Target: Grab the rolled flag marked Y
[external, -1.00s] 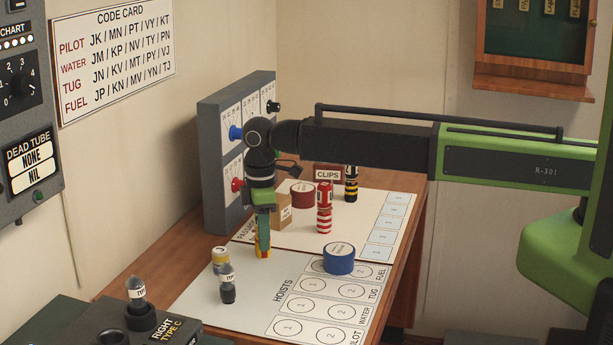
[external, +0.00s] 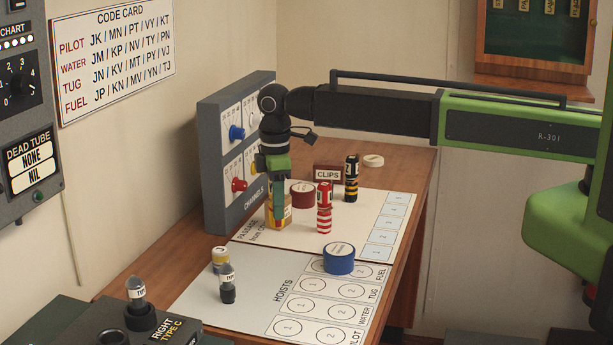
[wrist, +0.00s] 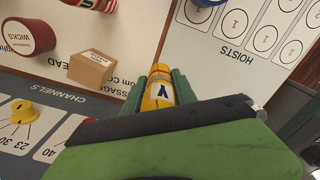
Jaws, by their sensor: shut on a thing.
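The rolled flag marked Y (wrist: 160,92) is yellow with a dark letter Y on a white band and some red near its far end. It is between the green fingers of my gripper (wrist: 158,88) in the wrist view. My gripper is shut on it. In the external view my gripper (external: 277,205) points down over the message board area, and the flag is mostly hidden by the fingers. I cannot tell how far the flag is above the surface. A small cardboard box (wrist: 92,68) is close by and is partly hidden behind my gripper in the external view.
Red-and-white (external: 324,212) and black-and-yellow (external: 351,180) rolled flags stand to the right. A dark red WICKS tin (wrist: 28,36), a CLIPS box (external: 327,172) and a blue round item (external: 339,259) are on the desk. The channel panel (external: 236,150) rises at the left.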

